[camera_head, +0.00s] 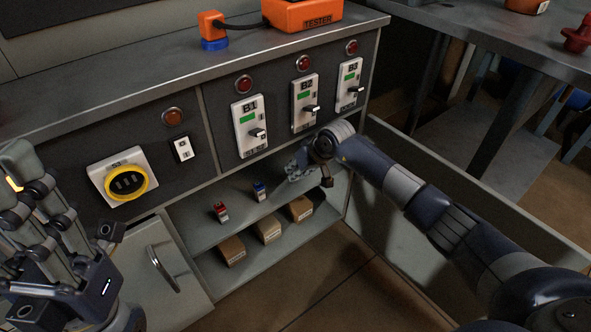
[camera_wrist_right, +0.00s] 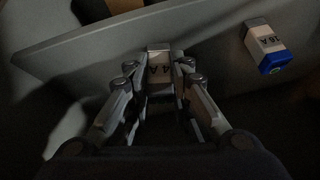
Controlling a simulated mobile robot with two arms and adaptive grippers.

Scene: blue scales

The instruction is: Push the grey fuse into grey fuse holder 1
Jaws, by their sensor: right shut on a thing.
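My right gripper (camera_head: 297,171) is at the right end of the open lower cabinet's upper shelf. In the right wrist view its fingers (camera_wrist_right: 160,78) are shut on the grey fuse (camera_wrist_right: 160,68), a small block marked 4 A. In the head view the fuse is not clearly visible behind the gripper and wrist. I cannot pick out grey fuse holder 1 in either view. My left gripper (camera_head: 62,200) is at the left edge, in front of the cabinet, with no held object visible; its finger opening is unclear.
A red fuse (camera_head: 221,211) and a blue fuse (camera_head: 260,191) stand on the shelf; the blue one (camera_wrist_right: 268,45) is marked 16 A. Several small boxes (camera_head: 268,229) sit below. Breakers B1 (camera_head: 250,126), B2 (camera_head: 305,102) and B3 (camera_head: 348,85) are above.

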